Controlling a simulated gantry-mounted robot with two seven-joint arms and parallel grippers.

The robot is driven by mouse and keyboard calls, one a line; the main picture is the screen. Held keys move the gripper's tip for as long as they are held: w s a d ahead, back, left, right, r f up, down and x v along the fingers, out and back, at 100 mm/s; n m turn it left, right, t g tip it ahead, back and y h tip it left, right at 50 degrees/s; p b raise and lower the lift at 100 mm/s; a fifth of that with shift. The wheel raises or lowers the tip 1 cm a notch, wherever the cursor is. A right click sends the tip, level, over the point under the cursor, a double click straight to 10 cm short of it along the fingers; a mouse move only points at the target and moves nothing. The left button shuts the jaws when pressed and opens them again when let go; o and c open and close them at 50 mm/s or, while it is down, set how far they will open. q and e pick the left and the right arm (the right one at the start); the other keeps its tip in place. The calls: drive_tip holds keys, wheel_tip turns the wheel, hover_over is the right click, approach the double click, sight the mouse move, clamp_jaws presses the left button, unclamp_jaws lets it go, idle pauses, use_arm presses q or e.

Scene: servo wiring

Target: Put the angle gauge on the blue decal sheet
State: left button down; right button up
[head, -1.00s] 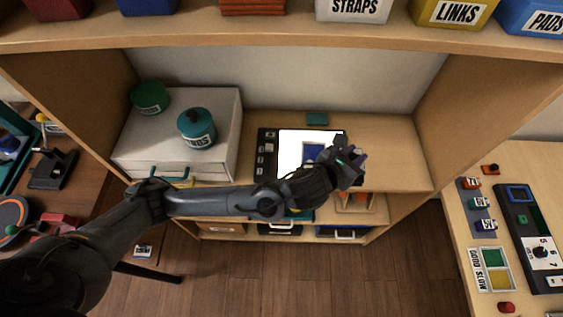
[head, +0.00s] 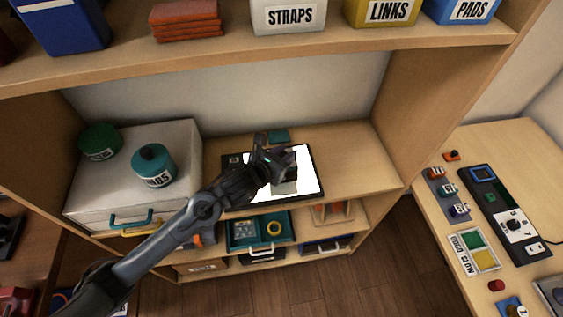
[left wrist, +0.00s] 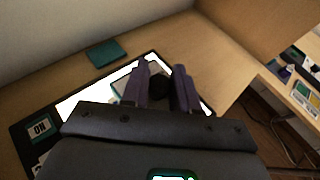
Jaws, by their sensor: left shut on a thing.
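My left gripper (head: 280,162) is over the lit white panel (head: 307,182) of a black-framed light pad on the shelf. It is shut on a small dark thing (left wrist: 160,88), seemingly the angle gauge, which shows between the fingers in the left wrist view. Most of it is hidden by the fingers. A greyish patch (head: 284,188) shows on the panel just below the gripper; I cannot tell whether it is part of the decal sheet. No blue of the sheet is clearly visible now. I cannot tell whether the held thing touches the panel. My right gripper is not in view.
A teal square (head: 278,136) lies behind the pad. A white drawer box (head: 105,190) with a teal jar (head: 153,165) and a green jar (head: 99,142) stands at left. The shelf right of the pad (head: 350,165) is clear. The upper shelf (head: 230,60) overhangs behind.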

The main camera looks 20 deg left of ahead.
use_arm(q)
drive_tip(key=shift+a+f, duration=0.25)
drive_tip(key=shift+a, duration=0.15)
drive_tip(key=shift+f+b, duration=0.55)
drive_tip(key=shift+f, duration=1.45)
drive_tip(key=c, duration=1.3)
unclamp_jaws()
drive_tip(key=shift+f, duration=0.2)
drive_tip(key=o, duration=0.4)
drive_tip(key=shift+o, duration=0.2)
drive_tip(key=shift+r, duration=0.2)
